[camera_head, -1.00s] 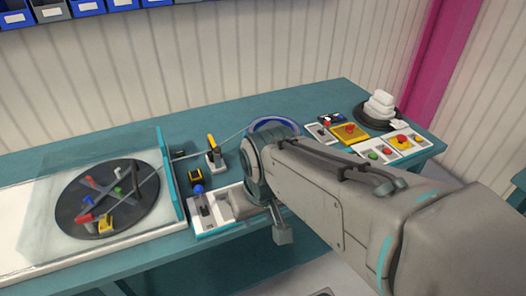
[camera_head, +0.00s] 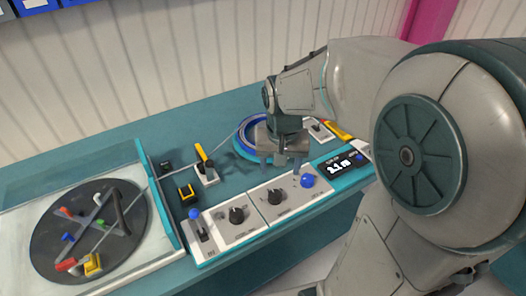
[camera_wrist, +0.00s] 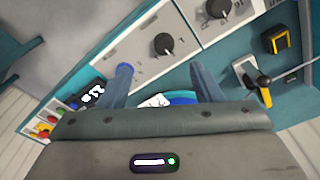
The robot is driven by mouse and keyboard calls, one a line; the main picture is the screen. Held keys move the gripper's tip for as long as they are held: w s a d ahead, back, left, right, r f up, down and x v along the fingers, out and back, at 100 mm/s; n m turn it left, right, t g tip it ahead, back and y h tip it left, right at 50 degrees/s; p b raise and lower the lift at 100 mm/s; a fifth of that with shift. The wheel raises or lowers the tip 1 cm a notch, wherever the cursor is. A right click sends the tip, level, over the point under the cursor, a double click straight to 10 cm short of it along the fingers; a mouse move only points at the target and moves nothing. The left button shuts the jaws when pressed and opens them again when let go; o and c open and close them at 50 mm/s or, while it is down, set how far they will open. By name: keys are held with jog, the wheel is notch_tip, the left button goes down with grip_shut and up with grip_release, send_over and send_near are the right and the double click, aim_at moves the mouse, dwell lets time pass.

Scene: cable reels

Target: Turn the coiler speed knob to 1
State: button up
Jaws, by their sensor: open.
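Two black knobs sit on the white control panels along the bench front. The left knob (camera_head: 237,214) stands beside a blue-topped lever (camera_head: 195,215). The right knob (camera_head: 275,196) stands beside a blue button (camera_head: 307,180). The panel lettering is too small to read, so I cannot tell which is the coiler speed knob. My gripper (camera_head: 281,162) is open and empty, pointing down above the bench behind the right knob. In the wrist view, the right knob (camera_wrist: 165,43) lies ahead of the open fingers (camera_wrist: 161,75), untouched, and the left knob (camera_wrist: 217,8) is at the top edge.
A blue ring (camera_head: 247,130) lies behind my gripper. A small display (camera_head: 343,164) is right of the panels. A yellow-handled lever (camera_head: 205,162) and a yellow-black block (camera_head: 187,194) stand on the teal bench. A dark turntable (camera_head: 60,243) with a clear guard is at left.

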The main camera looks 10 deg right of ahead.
jog(key=m+g, duration=0.1)
send_near(275, 194)
notch_tip(275, 194, down, 9)
jog(key=shift+d+f+p, duration=0.1)
jog(key=shift+p, duration=0.4)
jog(key=c, duration=1)
